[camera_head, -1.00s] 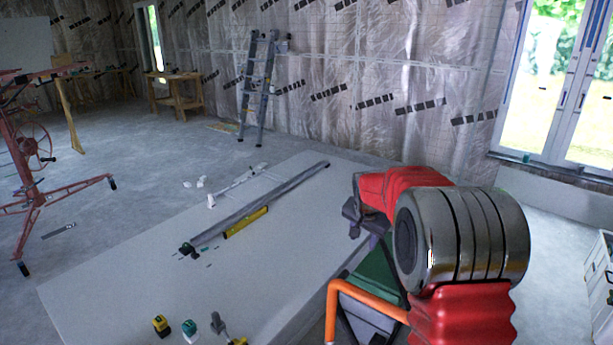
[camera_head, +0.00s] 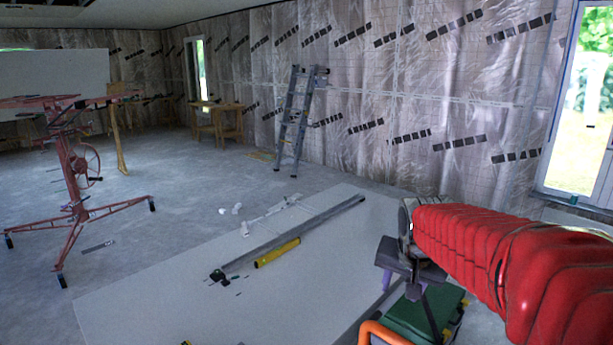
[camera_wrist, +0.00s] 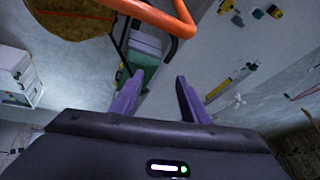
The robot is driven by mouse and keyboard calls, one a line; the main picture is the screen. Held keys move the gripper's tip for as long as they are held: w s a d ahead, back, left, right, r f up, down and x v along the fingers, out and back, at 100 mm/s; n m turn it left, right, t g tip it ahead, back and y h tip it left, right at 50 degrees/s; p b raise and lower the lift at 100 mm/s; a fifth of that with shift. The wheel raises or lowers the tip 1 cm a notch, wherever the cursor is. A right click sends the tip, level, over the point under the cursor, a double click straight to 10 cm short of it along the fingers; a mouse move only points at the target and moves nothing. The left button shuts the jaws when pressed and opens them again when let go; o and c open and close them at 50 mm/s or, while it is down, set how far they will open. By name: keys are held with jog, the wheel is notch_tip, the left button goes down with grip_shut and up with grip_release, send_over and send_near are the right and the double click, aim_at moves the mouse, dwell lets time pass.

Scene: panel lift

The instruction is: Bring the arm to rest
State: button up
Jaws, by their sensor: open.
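My arm shows in the head view as a red ribbed sleeve coming in from the right edge. My gripper (camera_head: 420,278) is at its far end, in front of the right part of the white panel stack and above a green case. In the wrist view its two purple fingers (camera_wrist: 158,98) stand apart with nothing between them. Past the fingers the wrist view shows the green case (camera_wrist: 138,68) and an orange tube (camera_wrist: 160,15).
A large white panel (camera_head: 150,305) lies low in front, with a yellow level (camera_head: 277,252) and a long grey bar (camera_head: 300,232) on it. A red panel lift (camera_head: 78,190) stands left. A ladder (camera_head: 295,120) leans at the back wall.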

jog(key=s+a+n, duration=0.2)
jog(key=s, duration=1)
jog(key=s+a+f+n+y, duration=0.1)
jog(key=s+a+n, duration=0.2)
jog(key=s, duration=0.9)
jog(key=shift+s, duration=0.4)
